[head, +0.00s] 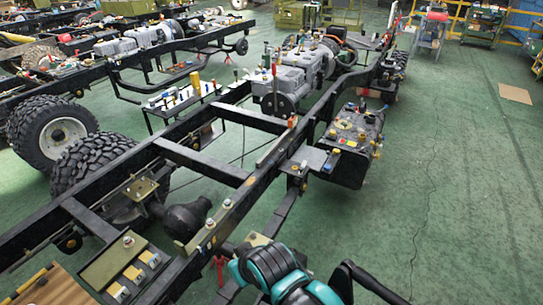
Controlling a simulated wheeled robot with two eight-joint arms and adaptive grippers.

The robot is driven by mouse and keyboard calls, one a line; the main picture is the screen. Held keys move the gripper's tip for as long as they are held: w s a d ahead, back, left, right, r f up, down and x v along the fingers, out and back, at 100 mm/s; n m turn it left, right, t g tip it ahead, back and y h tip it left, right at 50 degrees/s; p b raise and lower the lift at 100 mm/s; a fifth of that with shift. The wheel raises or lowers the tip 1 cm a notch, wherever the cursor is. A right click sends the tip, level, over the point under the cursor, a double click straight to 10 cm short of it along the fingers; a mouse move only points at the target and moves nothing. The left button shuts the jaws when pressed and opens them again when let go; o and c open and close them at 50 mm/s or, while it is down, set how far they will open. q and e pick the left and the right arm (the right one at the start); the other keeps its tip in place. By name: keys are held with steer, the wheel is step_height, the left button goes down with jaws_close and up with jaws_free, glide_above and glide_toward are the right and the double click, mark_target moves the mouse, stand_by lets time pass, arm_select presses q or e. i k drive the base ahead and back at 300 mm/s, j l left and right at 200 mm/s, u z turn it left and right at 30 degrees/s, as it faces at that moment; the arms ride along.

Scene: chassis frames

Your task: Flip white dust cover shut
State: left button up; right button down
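A tan panel (120,268) is mounted on the chassis frame at the lower left. It carries a row of three small light-coloured parts with yellow and dark pieces, the nearest to the top edge at its right (150,258). They are too small to tell which, if any, is the white dust cover or whether one stands open. A teal and black part of my arm shows at the bottom centre, to the right of this panel and apart from it. No fingertips of either gripper can be made out.
Black chassis rails (225,215) run diagonally across the middle. Large tyres (50,130) stand at the left. A grey engine block (290,85) and a dark box (350,140) with coloured caps sit farther back. The green floor (450,190) at the right is mostly clear.

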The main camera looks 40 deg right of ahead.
mark_target(301, 169)
steer(key=l+u, duration=0.3)
steer(key=l, duration=1.3)
